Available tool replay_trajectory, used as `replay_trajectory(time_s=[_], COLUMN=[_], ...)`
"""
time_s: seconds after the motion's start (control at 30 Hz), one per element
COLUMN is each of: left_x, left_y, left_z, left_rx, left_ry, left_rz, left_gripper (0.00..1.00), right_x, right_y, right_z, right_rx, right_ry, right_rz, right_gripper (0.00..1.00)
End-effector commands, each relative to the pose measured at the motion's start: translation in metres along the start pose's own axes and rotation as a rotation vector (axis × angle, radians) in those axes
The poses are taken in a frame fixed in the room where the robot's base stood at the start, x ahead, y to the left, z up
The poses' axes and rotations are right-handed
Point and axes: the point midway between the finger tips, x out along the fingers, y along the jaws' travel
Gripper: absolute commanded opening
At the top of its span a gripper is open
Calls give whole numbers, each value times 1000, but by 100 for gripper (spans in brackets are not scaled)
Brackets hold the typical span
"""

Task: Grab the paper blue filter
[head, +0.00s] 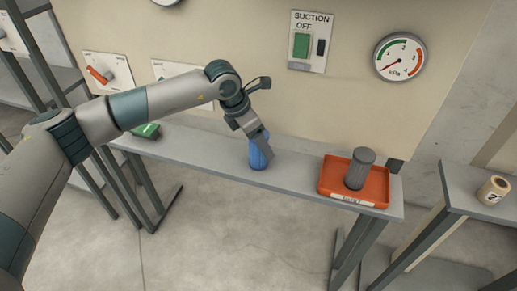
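The blue filter (258,157) is a small ribbed blue cylinder standing upright at the middle of the grey shelf (205,150). My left arm reaches in from the left, and its gripper (261,142) points down at the filter's top. A grey finger lies over the filter's upper right side. The other finger is not clear, so I cannot tell whether the gripper is closed on the filter. The filter's top is partly hidden by the gripper. My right gripper is not in view.
A dark grey cylinder (359,169) stands in an orange tray (327,178) on the shelf's right. A green object (146,130) lies at the left. A tan roll (493,190) stands on a separate right table. The wall behind carries a suction switch (302,44) and gauge (400,57).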

Motion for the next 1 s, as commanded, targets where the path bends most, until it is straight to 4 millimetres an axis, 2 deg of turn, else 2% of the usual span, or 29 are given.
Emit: replay_trajectory(time_s=[0.17,0.4,0.6,1.0], left_x=[6,30,49,51], left_y=[2,7,7,7], left_z=[-1,-3,-3,-4], left_rx=[-2,-1,-1,0], left_ry=[3,4,1,0], left_rz=[0,-2,-2,-1], left_gripper=[67,67,67,67], right_x=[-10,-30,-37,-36], right_y=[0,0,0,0], right_z=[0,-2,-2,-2], right_rx=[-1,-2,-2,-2], right_ry=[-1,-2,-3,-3], right_rz=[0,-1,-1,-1], right_gripper=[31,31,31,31])
